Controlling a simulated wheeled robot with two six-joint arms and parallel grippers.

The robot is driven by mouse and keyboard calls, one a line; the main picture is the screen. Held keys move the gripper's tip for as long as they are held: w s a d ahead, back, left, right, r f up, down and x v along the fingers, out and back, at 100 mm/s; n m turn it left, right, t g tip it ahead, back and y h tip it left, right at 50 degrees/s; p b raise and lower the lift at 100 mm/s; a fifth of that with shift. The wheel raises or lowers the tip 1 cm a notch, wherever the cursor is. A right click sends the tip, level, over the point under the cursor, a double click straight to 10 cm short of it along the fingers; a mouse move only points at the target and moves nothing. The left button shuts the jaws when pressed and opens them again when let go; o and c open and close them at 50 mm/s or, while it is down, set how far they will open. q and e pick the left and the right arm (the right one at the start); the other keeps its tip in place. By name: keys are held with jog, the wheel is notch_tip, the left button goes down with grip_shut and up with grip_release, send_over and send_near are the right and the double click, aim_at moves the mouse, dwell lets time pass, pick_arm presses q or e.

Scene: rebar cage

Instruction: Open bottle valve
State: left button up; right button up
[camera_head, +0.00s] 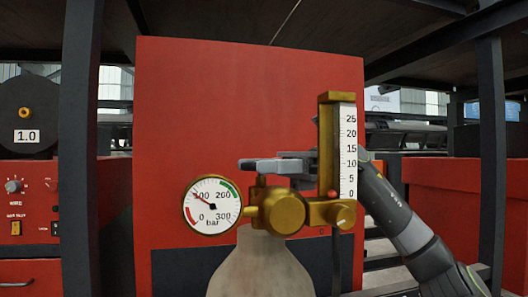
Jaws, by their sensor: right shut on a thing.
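The gas bottle (260,266) stands upright at the bottom centre, pale grey, with brass fittings on top. Its brass bottle valve (261,188) rises just above the bottle neck, left of the round brass regulator body (284,212). My right gripper (262,166) reaches in from the right behind the flow meter, and its grey fingers are shut at the top of the valve. The fingers hide the valve's top. The pressure gauge (212,205) has its needle near 100 bar. The flow meter (347,150) stands upright, its red ball near 0. My left gripper is out of view.
A large red panel (230,90) stands close behind the bottle. Dark posts (80,170) and (490,160) frame the space left and right. A red machine with a reel marked 1.0 (27,115) is at the far left.

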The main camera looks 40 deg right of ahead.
jog(key=n+g+p, duration=0.1)
jog(key=n+g, duration=0.1)
jog(key=g, duration=0.1)
jog(key=n+g+p, duration=0.1)
jog(key=g+p, duration=0.1)
jog(key=n+g+p, duration=0.2)
jog(key=g, duration=0.1)
jog(key=shift+w+r+n+g, duration=0.2)
jog(key=shift+r+n+g, duration=0.1)
jog(key=shift+r, duration=0.05)
jog(key=n+g+p, duration=0.2)
jog(key=g, duration=0.1)
jog(key=shift+f+h, duration=0.1)
jog(key=shift+h, duration=0.2)
jog(key=shift+f+n+g+h+p, duration=0.1)
jog(key=shift+n+g+h+p, duration=0.55)
jog(key=shift+n+g, duration=0.7)
jog(key=shift+g, duration=0.45)
jog(key=o, duration=1)
jog(key=shift+f, duration=0.1)
jog(key=shift+c, duration=0.2)
